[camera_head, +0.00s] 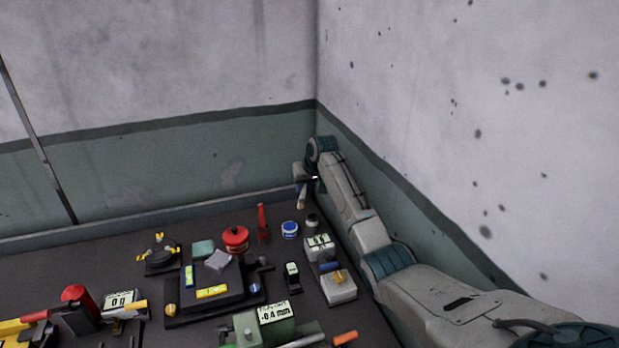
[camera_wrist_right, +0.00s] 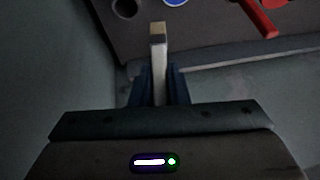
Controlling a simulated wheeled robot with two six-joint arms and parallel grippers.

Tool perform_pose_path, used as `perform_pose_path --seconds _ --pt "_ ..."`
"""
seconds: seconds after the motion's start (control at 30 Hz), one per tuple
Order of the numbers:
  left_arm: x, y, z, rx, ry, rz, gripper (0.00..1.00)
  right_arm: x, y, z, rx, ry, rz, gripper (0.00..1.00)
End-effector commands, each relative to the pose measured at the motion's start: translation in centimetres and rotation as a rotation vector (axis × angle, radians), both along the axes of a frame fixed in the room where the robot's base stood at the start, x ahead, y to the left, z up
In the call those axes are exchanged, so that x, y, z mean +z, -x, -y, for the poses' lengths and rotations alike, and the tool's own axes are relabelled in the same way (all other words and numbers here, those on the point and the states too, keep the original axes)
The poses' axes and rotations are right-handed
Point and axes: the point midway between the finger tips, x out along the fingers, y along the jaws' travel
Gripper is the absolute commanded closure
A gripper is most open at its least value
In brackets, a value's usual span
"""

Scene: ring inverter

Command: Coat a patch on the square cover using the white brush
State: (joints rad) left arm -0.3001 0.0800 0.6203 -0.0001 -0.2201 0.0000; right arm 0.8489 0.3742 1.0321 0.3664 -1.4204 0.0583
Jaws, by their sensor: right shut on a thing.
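My right gripper (camera_head: 306,180) is raised at the back right of the table, near the wall corner, and points down. It is shut on a pale brush (camera_head: 301,199), whose end hangs below the fingers. In the right wrist view the brush (camera_wrist_right: 158,50) stands out between the two blue fingers of the right gripper (camera_wrist_right: 159,82). A grey square piece (camera_head: 218,260) lies tilted on a black block in mid-table, and a teal square piece (camera_head: 203,248) lies behind it. I cannot tell which one is the square cover. My left gripper is not in view.
A red round container (camera_head: 236,239), a red upright tool (camera_head: 263,222) and a blue-lidded pot (camera_head: 290,229) stand near the brush. White boxes (camera_head: 338,287) line the right side. A green gauge device (camera_head: 266,325) stands in front. Walls close off the back and right.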

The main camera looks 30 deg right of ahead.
Motion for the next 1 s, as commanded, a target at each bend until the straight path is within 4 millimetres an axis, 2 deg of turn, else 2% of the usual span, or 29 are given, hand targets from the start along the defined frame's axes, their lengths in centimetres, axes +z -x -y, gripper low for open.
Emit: perform_pose_path --seconds 0.03,0.1,0.23,0.37,0.67,1.0 --pt "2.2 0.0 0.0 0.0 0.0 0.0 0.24 1.0 0.2 -0.5 0.0 -0.023 0.017 1.0" --pt "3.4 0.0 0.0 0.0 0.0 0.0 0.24 1.0 0.2 -1.3 -0.001 -0.057 0.048 1.0" --pt "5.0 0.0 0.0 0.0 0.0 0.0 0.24 1.1 0.4 -2.4 -0.006 -0.109 0.091 1.0" --pt "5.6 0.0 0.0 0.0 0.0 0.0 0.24 1.0 0.5 -3.0 -0.01 -0.14 0.118 1.0" --pt "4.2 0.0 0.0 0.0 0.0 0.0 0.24 -0.7 0.6 -3.1 -0.013 -0.15 0.126 1.0" --pt "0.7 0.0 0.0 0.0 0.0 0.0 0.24 -4.3 0.6 -3.1 -0.012 -0.149 0.126 1.0"
